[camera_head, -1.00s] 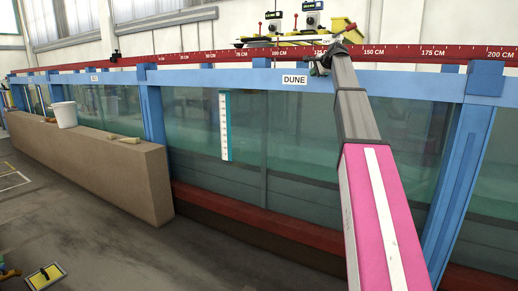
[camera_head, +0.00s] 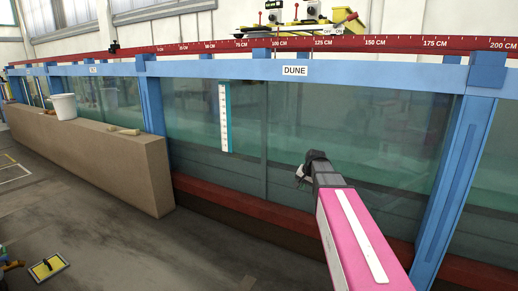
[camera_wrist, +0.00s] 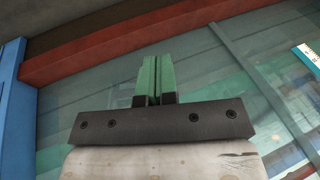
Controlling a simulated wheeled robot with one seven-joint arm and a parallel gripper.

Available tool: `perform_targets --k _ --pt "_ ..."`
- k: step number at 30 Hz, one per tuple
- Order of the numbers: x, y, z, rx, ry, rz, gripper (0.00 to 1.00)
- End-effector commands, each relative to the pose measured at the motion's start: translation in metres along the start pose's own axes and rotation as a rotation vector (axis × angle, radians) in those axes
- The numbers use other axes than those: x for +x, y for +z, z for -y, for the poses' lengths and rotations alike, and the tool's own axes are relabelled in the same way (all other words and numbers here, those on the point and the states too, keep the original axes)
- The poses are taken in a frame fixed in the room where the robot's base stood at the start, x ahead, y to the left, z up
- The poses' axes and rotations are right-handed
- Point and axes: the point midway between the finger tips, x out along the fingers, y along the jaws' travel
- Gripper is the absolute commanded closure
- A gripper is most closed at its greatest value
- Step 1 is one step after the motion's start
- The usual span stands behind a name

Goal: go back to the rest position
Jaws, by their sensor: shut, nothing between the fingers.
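My pink arm reaches up from the lower right in the head view. My gripper (camera_head: 303,174) is at its end, in front of the glass of the DUNE section (camera_head: 295,71) and below the blue top rail. In the wrist view the two green fingers of my gripper (camera_wrist: 157,62) are shut together with nothing between them. The flume glass (camera_wrist: 210,70) lies beyond them. I cannot tell the exact gap between the fingers and the glass.
A control unit with levers (camera_head: 300,14) stands above the red scale rail (camera_head: 400,43). A blue post (camera_head: 452,180) is to the right. A brown block (camera_head: 95,150) carries a white bucket (camera_head: 64,106). A yellow-edged board (camera_head: 48,268) lies on the open floor at left.

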Motion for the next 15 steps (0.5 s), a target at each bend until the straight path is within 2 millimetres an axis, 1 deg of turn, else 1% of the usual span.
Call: perform_targets --k 1,3,5,6,8,9,11,12,15 --pt "0.011 0.029 -0.014 -0.034 0.025 0.024 1.0" --pt "0.025 0.058 -0.03 -0.086 0.06 0.053 1.0" --pt "0.036 0.083 -0.045 -0.132 0.089 0.08 1.0" --pt "0.043 0.1 -0.054 -0.161 0.107 0.099 1.0" --pt "0.052 0.125 -0.069 -0.208 0.135 0.127 1.0" --pt "0.057 0.142 -0.078 -0.238 0.152 0.147 1.0" --pt "0.063 0.167 -0.092 -0.285 0.177 0.176 1.0" --pt "0.067 0.182 -0.1 -0.314 0.192 0.195 1.0" --pt "0.072 0.214 -0.119 -0.38 0.224 0.238 1.0"
